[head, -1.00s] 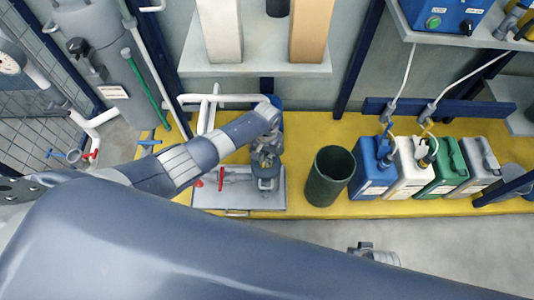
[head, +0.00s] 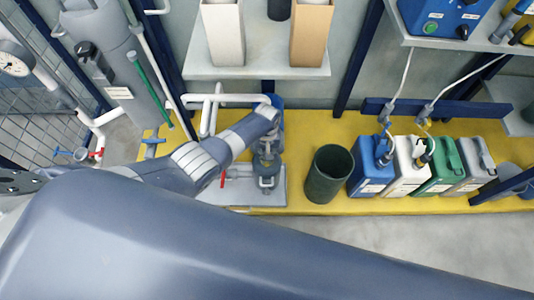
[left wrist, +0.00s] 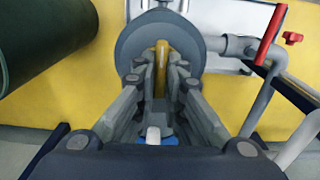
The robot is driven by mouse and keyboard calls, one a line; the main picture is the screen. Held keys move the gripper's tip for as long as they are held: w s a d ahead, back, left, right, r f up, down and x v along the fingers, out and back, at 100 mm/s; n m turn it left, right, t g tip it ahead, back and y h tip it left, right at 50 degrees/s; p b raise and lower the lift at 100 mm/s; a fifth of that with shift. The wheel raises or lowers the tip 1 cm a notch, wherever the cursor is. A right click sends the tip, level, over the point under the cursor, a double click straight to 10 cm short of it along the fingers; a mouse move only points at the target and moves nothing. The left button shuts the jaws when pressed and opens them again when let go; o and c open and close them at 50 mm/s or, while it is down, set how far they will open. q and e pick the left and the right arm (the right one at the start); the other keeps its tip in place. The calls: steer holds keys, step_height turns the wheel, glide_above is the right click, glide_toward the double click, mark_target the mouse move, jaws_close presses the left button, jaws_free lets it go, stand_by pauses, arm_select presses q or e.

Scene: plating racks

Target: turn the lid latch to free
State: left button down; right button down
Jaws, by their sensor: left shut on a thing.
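My left gripper (head: 267,158) is over a round grey housing (head: 268,182) on the grey tray at the yellow floor strip. In the left wrist view the left gripper (left wrist: 162,75) has its fingers on both sides of a narrow yellow latch handle (left wrist: 162,58), shut on it. The handle lies over the housing's round grey lid (left wrist: 134,48) and runs upright in that picture. The fingers hide its sides and near end. In the head view my arm and gripper cover the latch. My right gripper is not in view.
A dark green bin (head: 327,175) stands right of the housing. Blue, white, green and grey canisters (head: 440,165) stand further right. A pipe with a red lever (left wrist: 270,35) joins the housing's side. White pipes (head: 212,108) rise behind my left arm.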

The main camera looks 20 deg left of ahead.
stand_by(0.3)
arm_select(q)
steer(key=c, duration=1.7)
jaws_free()
steer(key=shift+r, duration=0.15)
steer(key=shift+r, duration=3.65)
